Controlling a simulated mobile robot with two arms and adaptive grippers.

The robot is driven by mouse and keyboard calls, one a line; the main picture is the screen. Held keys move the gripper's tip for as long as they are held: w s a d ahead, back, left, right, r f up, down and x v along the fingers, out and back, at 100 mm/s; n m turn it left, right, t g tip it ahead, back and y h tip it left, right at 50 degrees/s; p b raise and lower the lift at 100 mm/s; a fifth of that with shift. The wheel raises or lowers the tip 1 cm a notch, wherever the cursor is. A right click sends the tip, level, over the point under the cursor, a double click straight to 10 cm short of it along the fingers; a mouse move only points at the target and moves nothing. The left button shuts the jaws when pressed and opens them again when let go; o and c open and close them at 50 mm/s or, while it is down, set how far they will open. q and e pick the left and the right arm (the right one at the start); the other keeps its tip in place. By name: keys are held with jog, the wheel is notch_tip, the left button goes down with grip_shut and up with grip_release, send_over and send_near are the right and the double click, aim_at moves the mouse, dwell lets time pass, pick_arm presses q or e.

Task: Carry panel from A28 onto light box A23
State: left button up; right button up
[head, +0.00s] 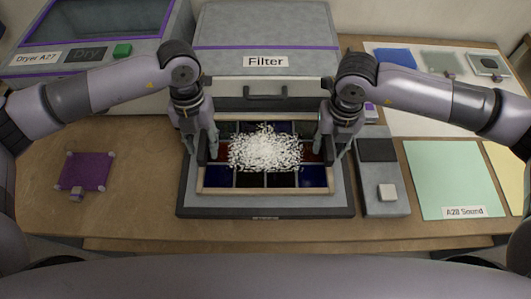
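A wood-framed panel (267,181) with dark blue and red panes lies in the middle of the head view, within the outline of a grey box (265,204). The box's small front label is unreadable, so I cannot confirm it is A23. White granules (264,149) cover the panel's middle. My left gripper (201,151) is at the panel's left side and my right gripper (330,153) at its right side, both pointing down. I cannot tell whether their fingers clamp the frame. A pale green mat (455,170) labelled A28 Sound lies bare at the right.
A grey Filter machine (265,28) stands behind the panel, and the dryer A27 (90,35) at back left. A grey unit (384,180) with a white block stands right of the box. A purple plate (86,171) lies at left with bare table around it.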

jog(key=shift+r, duration=0.15)
pick_arm(q)
notch_tip(320, 180, up, 12)
jog(key=w, duration=0.2)
jog(key=shift+f, duration=0.25)
pick_arm(e)
notch_tip(320, 180, up, 12)
pick_arm(q)
jog(key=shift+s, duration=0.1)
pick_arm(e)
jog(key=shift+f, duration=0.2)
